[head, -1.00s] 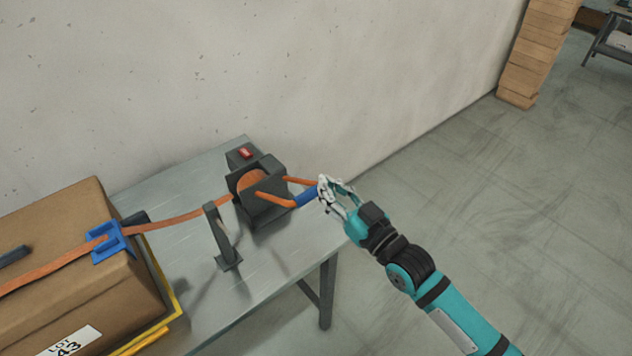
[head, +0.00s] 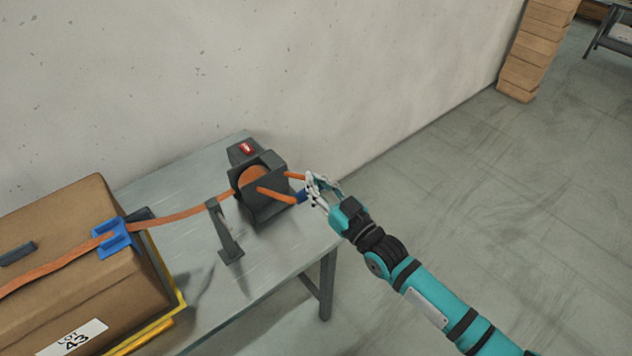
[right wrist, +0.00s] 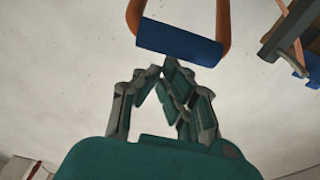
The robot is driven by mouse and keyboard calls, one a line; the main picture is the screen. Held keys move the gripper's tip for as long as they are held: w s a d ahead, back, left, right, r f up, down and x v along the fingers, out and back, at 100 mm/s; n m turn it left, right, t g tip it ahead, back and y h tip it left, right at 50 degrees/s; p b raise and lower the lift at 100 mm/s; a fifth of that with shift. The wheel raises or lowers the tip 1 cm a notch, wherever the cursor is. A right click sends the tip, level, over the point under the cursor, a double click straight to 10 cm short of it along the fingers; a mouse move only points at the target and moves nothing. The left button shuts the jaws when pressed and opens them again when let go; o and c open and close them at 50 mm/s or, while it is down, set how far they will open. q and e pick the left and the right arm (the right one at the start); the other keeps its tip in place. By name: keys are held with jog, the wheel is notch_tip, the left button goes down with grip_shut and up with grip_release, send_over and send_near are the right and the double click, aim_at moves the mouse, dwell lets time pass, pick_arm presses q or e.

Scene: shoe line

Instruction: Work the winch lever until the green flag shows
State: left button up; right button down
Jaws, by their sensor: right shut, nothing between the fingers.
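The dark winch (head: 262,208) stands on the grey table, with orange strap wound on its drum. A red flag (head: 247,148) shows on top of its housing; no green is visible. Its lever has two orange arms (head: 276,196) joined by a blue grip (head: 301,196), pointing right. My right gripper (head: 312,190) is at the grip and hides part of it. In the right wrist view the blue grip (right wrist: 178,48) lies across, just beyond my closed fingertips (right wrist: 170,68), not between them. Whether they touch it I cannot tell. My left gripper is out of view.
The orange strap (head: 170,219) runs left past a dark upright post (head: 224,235) to a cardboard box (head: 95,290) with a blue strap guard (head: 117,238). The wall is close behind the table (head: 190,165). The floor at right is clear, with stacked boxes (head: 530,50) farther back.

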pick_arm(q)
notch_tip(320, 180, down, 17)
jog(key=b, duration=1.7)
jog(key=w+d+f+b, duration=0.1)
jog(key=w+d+b, duration=0.1)
jog(key=w+b, duration=0.7)
jog(key=shift+w+f+t, duration=0.15)
jog(key=shift+w+t, duration=0.25)
jog(key=shift+w, duration=0.8)
pick_arm(e)
jog(key=s+d+f+t+y, duration=0.1)
jog(key=s+f+t+y, duration=0.1)
jog(key=f, duration=0.4)
jog(key=s+d+f+t+y, duration=0.1)
jog(key=s+f+t+y, duration=0.1)
jog(key=f, duration=0.5)
jog(key=shift+d+f+t, duration=0.2)
jog(key=shift+d+t, duration=0.2)
jog(key=shift+t, duration=0.5)
jog(key=shift+f, duration=0.1)
jog(key=v, duration=1.1)
jog(key=shift+s+d, duration=0.3)
jog(key=shift+s, duration=0.05)
pick_arm(q)
jog(key=shift+c, duration=0.4)
